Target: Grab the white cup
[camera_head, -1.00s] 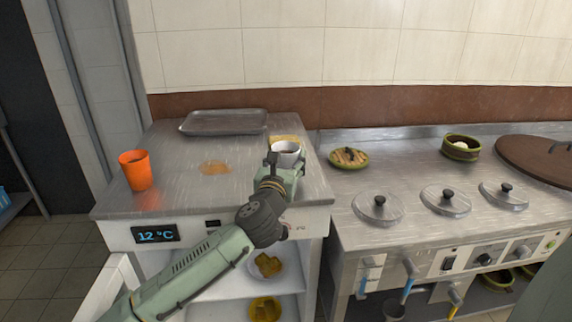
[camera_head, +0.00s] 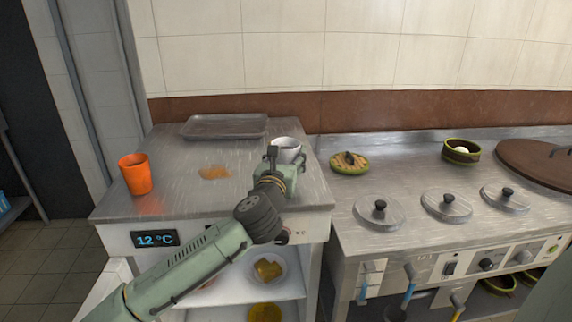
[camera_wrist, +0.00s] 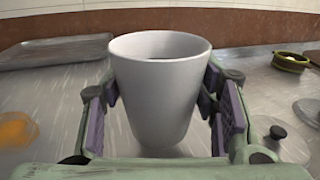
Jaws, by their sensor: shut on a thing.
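The white cup (camera_head: 287,147) is upright over the right rear part of the steel counter. My gripper (camera_head: 285,158) is shut on it from the near side. In the wrist view, the cup (camera_wrist: 160,95) fills the middle, its open rim on top, with a purple-padded finger on each side. The cup's lower part is partly hidden by my gripper in the head view. I cannot tell clearly whether its base is clear of the counter.
An orange cup (camera_head: 135,174) stands at the counter's left. A grey tray (camera_head: 225,126) lies at the back, with a brownish stain (camera_head: 213,172) in front.

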